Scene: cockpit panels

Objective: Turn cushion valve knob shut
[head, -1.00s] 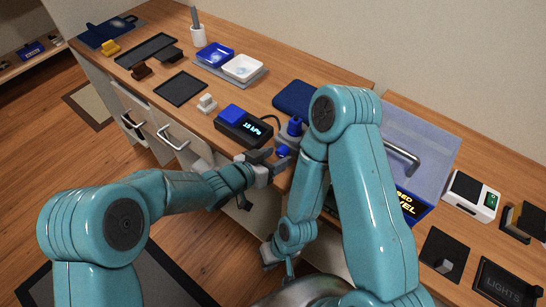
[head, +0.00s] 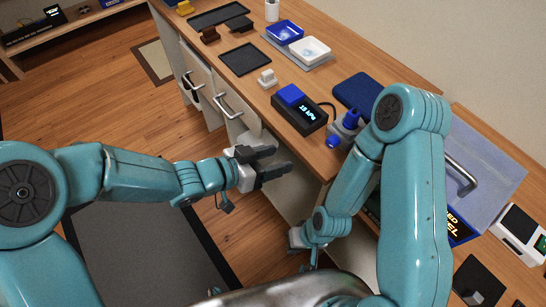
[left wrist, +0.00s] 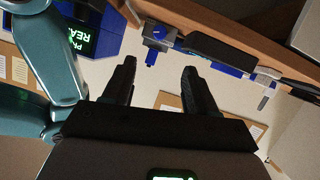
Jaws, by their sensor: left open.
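The cushion valve is a small grey block (head: 346,129) at the front edge of the wooden counter, with a blue top piece and a blue knob (head: 333,142) facing forward. In the left wrist view the blue knob (left wrist: 151,58) hangs from the grey block, above and between the two dark fingers. My left gripper (head: 281,160) is open and empty, left of the knob and apart from it, out past the counter edge. It also shows in the left wrist view (left wrist: 158,70). My right gripper (head: 300,238) is low before the cabinet; its jaws are unclear.
A black box with a lit display (head: 306,112) and blue top stands just left of the valve, with a cable behind. A dark blue cushion (head: 358,92) lies behind. Drawer handles (head: 228,106) stick out of the cabinet front. My right arm stands close right of the valve.

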